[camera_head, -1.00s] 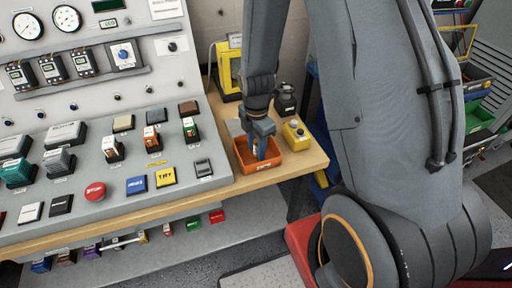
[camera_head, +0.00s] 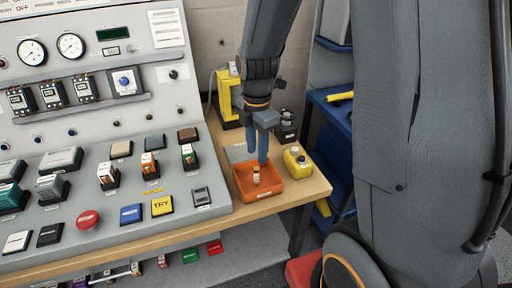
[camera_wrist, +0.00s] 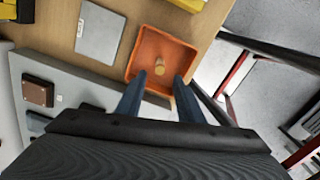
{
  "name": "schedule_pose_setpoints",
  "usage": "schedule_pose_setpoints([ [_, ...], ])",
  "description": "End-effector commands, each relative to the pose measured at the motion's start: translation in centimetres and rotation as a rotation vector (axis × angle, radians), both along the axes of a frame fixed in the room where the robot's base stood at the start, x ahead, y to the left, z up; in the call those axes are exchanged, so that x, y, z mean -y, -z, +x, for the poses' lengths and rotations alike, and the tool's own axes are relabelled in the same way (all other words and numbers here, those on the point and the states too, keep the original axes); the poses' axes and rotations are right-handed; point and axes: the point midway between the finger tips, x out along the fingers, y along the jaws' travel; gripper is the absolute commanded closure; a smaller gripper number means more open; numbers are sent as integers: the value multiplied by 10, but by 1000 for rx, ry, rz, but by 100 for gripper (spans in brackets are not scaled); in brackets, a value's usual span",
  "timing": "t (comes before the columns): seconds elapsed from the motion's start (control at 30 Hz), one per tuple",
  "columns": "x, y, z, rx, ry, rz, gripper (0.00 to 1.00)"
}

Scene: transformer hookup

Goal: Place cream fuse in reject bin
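The cream fuse (camera_head: 256,174) stands inside the orange reject bin (camera_head: 243,190), near its middle. The fuse also shows in the wrist view (camera_wrist: 159,67), on the floor of the orange bin (camera_wrist: 150,36). My gripper (camera_head: 258,160) is above the bin, its blue fingers pointing down. In the wrist view its two fingers (camera_wrist: 158,98) are spread apart with nothing between them, and the fuse lies beyond their tips. The fuse and fingers look apart.
A yellow box with knobs (camera_head: 298,162) stands right of the bin. A grey plate (camera_wrist: 99,32) lies beside the bin on the wooden bench (camera_head: 262,215). The sloped control panel (camera_head: 100,185) is to the left. A yellow device (camera_head: 229,98) stands behind.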

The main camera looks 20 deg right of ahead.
Motion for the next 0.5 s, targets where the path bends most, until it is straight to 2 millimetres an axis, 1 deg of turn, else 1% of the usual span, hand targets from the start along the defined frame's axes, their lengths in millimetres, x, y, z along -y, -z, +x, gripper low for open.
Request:
schedule_pose_setpoints([
  [0.03, 0, -4, 1, 3, 0, 0, 66],
  [0.17, 0, -11, 0, 1, 7, 0, 66],
  [0.27, 0, -14, -4, 6, 73, 1, 66],
  [0.37, 0, -18, -13, 16, 230, 2, 66],
  [0.47, 0, -22, -24, 32, 464, 7, 66],
  [0.5, 0, -23, -30, 38, 566, 11, 66],
])
